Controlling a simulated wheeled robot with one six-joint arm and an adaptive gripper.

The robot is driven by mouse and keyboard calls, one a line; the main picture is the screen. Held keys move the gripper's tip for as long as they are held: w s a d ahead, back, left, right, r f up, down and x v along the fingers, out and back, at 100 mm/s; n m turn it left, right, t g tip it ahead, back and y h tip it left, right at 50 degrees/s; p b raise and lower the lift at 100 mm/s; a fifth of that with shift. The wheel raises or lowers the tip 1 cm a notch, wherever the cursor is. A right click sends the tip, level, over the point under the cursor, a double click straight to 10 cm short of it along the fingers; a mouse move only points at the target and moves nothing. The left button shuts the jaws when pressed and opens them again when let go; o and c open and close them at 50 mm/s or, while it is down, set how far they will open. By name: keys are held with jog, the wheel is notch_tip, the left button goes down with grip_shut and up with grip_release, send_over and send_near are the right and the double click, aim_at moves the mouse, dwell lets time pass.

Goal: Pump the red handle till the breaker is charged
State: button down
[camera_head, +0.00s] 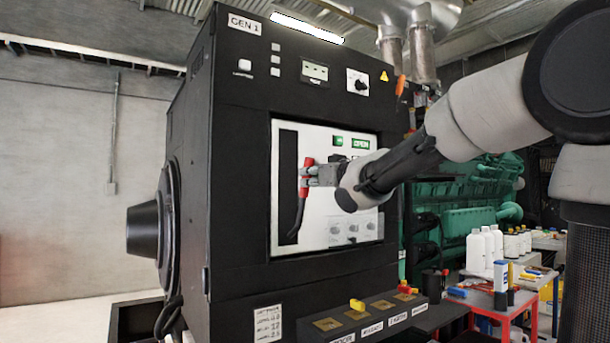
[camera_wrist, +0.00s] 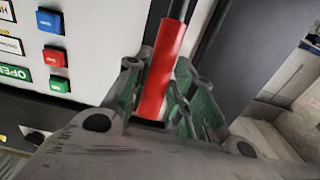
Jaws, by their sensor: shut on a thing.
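The red handle (camera_head: 306,172) is on the breaker's white front panel (camera_head: 314,222), set in the black GEN 1 cabinet (camera_head: 232,180). A black lever runs down from the red grip beside a dark vertical slot. My gripper (camera_head: 309,175) comes from the right and is shut on the red handle. In the wrist view the red handle (camera_wrist: 165,70) lies between the two fingers of my gripper (camera_wrist: 160,95), its lower end hidden by the gripper body. A green OPEN sign (camera_head: 360,144) shows on the panel.
Blue (camera_wrist: 50,21), red (camera_wrist: 54,57) and green buttons (camera_wrist: 59,84) sit on the panel near my gripper. A red table (camera_head: 500,300) with bottles stands at right.

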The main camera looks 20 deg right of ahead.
jog(key=s+d+f, duration=0.2)
jog(key=s+f, duration=0.6)
jog(key=f, duration=0.1)
jog(key=shift+s+d, duration=0.35)
jog(key=shift+d, duration=0.05)
jog(key=w+a+r, duration=0.1)
jog(key=w+r, duration=0.2)
jog(key=r, duration=0.1)
jog(key=s+d+f, duration=0.1)
jog(key=s+d, duration=0.1)
jog(key=s, duration=0.3)
jog(key=shift+s+f, duration=0.3)
jog(key=shift+f, duration=0.1)
jog(key=c, duration=1)
grip_release()
jog(key=shift+a, duration=0.1)
jog(key=shift+c, duration=0.2)
jog(key=shift+s, duration=0.1)
